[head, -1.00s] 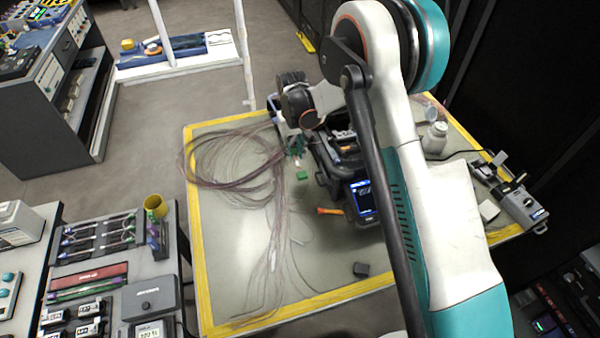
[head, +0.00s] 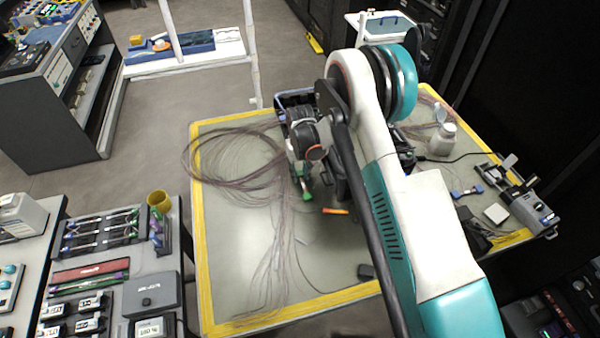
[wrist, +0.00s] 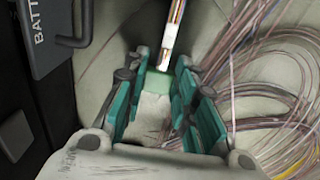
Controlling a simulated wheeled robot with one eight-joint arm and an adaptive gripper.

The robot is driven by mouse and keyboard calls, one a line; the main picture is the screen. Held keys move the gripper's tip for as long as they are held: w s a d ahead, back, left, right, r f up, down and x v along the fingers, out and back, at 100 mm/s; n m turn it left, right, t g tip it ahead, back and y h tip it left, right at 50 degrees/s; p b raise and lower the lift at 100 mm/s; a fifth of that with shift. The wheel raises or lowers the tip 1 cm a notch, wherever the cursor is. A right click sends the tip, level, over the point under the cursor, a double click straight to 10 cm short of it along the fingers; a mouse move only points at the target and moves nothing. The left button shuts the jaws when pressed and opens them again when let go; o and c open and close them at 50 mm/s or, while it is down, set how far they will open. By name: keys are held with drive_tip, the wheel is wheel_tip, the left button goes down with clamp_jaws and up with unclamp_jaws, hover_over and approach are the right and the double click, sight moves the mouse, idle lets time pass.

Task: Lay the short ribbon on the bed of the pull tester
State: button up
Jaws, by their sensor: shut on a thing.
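The short ribbon (wrist: 173,30) shows in the wrist view as a narrow striped strip with a white lower part, running up from a green block (wrist: 158,83). My gripper (wrist: 165,78) has its teal fingers on both sides of that block and is shut on it; the exact contact is hard to see. In the head view my gripper (head: 304,190) hangs low over the middle of the table, with green at its tips. The pull tester, which I take to be the grey device (head: 532,212), stands at the table's right edge, well away from my gripper.
Loose thin fibres (head: 235,165) cover the left of the yellow-edged table (head: 225,290) and lie close to my gripper. My arm hides the splicer's area.

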sight(300, 175)
drive_tip(key=shift+f, duration=0.1)
drive_tip(key=o, duration=0.5)
drive_tip(key=shift+f, duration=0.1)
drive_tip(key=o, duration=0.4)
drive_tip(key=shift+o, duration=0.2)
wheel_tip(300, 175, up, 12)
drive_tip(key=p, duration=0.2)
drive_tip(key=shift+r, duration=0.25)
